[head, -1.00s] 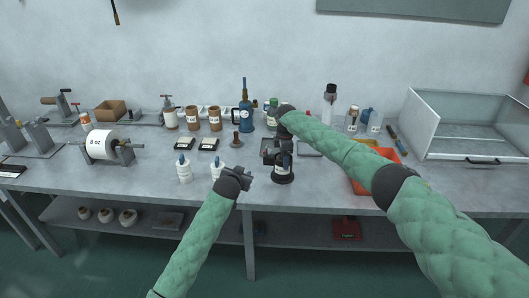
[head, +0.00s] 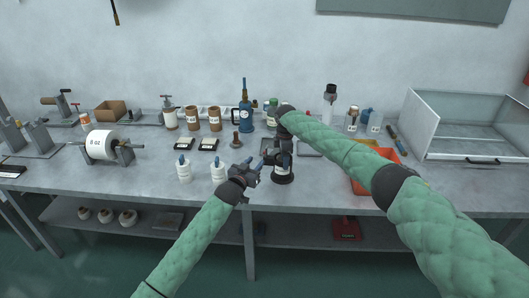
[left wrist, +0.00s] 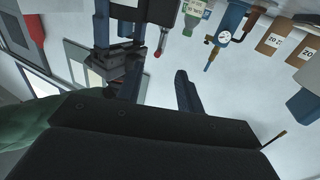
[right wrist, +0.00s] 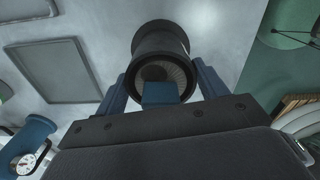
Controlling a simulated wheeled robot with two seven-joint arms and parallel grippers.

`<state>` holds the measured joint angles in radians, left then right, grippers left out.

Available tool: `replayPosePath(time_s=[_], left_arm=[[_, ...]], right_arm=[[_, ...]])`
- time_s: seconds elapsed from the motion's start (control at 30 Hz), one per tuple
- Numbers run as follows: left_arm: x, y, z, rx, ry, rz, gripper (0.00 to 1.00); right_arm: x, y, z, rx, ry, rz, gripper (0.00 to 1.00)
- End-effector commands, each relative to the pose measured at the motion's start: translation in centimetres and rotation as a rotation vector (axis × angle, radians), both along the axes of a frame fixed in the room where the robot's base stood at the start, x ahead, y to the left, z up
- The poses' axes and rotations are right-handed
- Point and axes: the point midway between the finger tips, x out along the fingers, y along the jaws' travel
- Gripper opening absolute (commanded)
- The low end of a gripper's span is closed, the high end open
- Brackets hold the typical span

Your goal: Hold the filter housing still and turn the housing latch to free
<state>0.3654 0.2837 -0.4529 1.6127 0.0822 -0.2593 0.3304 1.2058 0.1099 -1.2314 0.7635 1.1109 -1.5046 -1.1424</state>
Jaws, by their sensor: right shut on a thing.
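The filter housing (head: 283,172) is a dark upright cylinder with a pale label, standing near the table's front edge. It also shows in the right wrist view (right wrist: 160,42), with a pleated inside, between the blue fingers of my right gripper (right wrist: 160,88). That gripper (head: 284,150) is shut on its upper part from above. My left gripper (head: 255,172) is open and empty, just left of the housing and apart from it. In the left wrist view, a thin lever with a red tip (left wrist: 162,38), apparently the housing latch, shows beyond the open fingers (left wrist: 158,88).
White bottles (head: 184,171) stand left of my left gripper. A blue pot with a gauge (head: 246,118) and brown jars (head: 193,119) stand behind. An orange tray (head: 388,172) lies under my right arm. A glass-sided box (head: 470,125) stands at right.

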Motion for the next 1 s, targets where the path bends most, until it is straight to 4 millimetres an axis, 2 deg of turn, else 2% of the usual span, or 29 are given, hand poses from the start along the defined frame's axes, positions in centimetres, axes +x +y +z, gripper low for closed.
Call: replayPosePath(time_s=[0.3,0.5,0.7,1.0], left_arm=[[5.1,-2.0,0.1,0.001,0.001,0.001,0.37],[7.4,-2.9,0.0,0.001,0.001,0.001,0.37],[8.4,-3.3,0.0,0.0,0.001,0.001,0.37],[8.5,-3.4,0.0,0.0,0.001,0.001,0.37]], right_arm=[[0.0,0.0,0.0,0.0,-0.001,0.0,0.35],[0.0,0.0,0.0,0.0,-0.001,0.0,0.35],[0.0,0.0,0.0,0.0,-0.001,0.0,0.35],[0.0,0.0,0.0,0.0,0.0,0.0,0.35]])
